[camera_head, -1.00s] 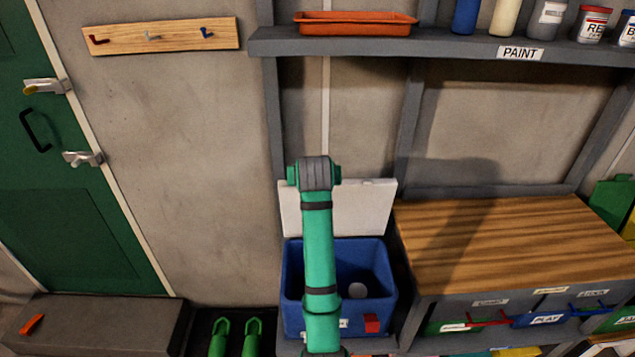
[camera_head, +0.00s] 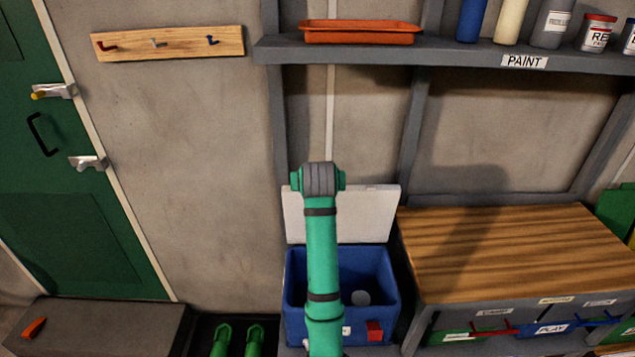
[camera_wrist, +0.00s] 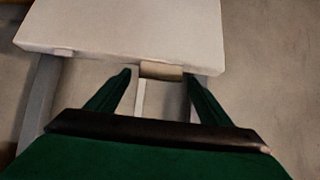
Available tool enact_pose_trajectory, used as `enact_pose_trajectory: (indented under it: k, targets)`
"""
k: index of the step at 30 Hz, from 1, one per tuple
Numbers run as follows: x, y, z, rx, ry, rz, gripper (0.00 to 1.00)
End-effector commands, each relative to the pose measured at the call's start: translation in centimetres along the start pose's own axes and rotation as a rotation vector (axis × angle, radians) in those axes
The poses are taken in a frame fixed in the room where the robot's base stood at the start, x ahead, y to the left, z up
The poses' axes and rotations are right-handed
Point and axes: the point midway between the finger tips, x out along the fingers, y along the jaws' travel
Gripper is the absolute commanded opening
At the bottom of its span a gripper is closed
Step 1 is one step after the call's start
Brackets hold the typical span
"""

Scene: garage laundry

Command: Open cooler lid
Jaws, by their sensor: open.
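The blue cooler (camera_head: 383,290) stands at the centre bottom of the head view, with a red latch piece on its front. My arm hides the cooler's middle and part of the lid. In the wrist view the lid (camera_wrist: 120,28) fills the top, with a small tan piece (camera_wrist: 162,72) at its edge. My gripper (camera_wrist: 158,78) is open, its two green fingers apart below that edge, with nothing seen held.
A wooden-topped bench (camera_head: 515,250) stands close to the cooler's right. A grey shelf (camera_head: 400,50) with an orange tray (camera_head: 360,32) and paint containers hangs above. Green boots (camera_head: 222,340) and a low grey box (camera_head: 100,325) are at the left, near a green door (camera_head: 70,220).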

Motion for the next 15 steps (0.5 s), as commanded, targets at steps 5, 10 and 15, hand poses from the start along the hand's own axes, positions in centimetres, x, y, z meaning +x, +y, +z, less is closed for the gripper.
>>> enact_pose_trajectory:
  k: [5, 10, 15]
  targets:
    - [-2.8, 0.0, -0.1, 0.0, 0.004, 0.0, 0.73]
    - [-6.0, 0.0, -0.1, 0.0, 0.005, 0.0, 0.73]
    - [-8.7, 0.0, -0.1, 0.0, 0.005, 0.0, 0.73]
